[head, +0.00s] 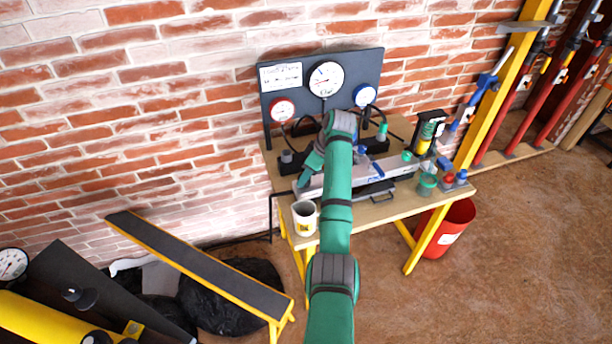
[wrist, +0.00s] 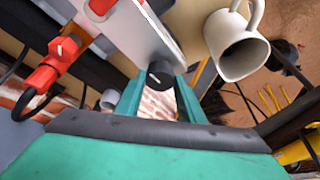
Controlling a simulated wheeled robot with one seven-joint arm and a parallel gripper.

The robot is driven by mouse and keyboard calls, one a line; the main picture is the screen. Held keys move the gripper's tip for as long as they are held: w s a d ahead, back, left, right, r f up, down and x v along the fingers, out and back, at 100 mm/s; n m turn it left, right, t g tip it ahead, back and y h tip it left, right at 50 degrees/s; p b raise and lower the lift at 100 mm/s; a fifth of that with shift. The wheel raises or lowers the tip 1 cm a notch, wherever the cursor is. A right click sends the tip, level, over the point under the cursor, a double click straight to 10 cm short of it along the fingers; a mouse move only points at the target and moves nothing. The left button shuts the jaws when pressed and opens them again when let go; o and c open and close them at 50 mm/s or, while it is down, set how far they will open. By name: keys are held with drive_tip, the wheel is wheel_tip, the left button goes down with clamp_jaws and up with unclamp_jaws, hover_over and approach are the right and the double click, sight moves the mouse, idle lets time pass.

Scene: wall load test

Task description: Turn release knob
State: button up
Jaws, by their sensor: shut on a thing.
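The release knob (wrist: 159,72) is a small dark round knob with a light mark, at the end of a pale metal body (wrist: 140,30) in the wrist view. My gripper (wrist: 161,86) has its two green fingers on either side of the knob and is shut on it. In the head view, my green arm reaches over the workbench (head: 430,194). It covers part of a long silver bar-shaped unit (head: 390,172) there. The knob cannot be made out in the head view.
A white mug (head: 304,219) stands at the bench's left front; it shows close to my gripper's right in the wrist view (wrist: 236,45). A red fitting (wrist: 45,72) with a black hose is at left. A gauge board (head: 324,98) stands behind. A red bucket (head: 452,228) is at right.

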idle(0.3)
drive_tip(key=o, duration=1)
drive_tip(key=shift+o, duration=0.2)
drive_tip(key=v, duration=1)
drive_tip(key=shift+d+r, duration=0.2)
drive_tip(key=shift+r, duration=0.15)
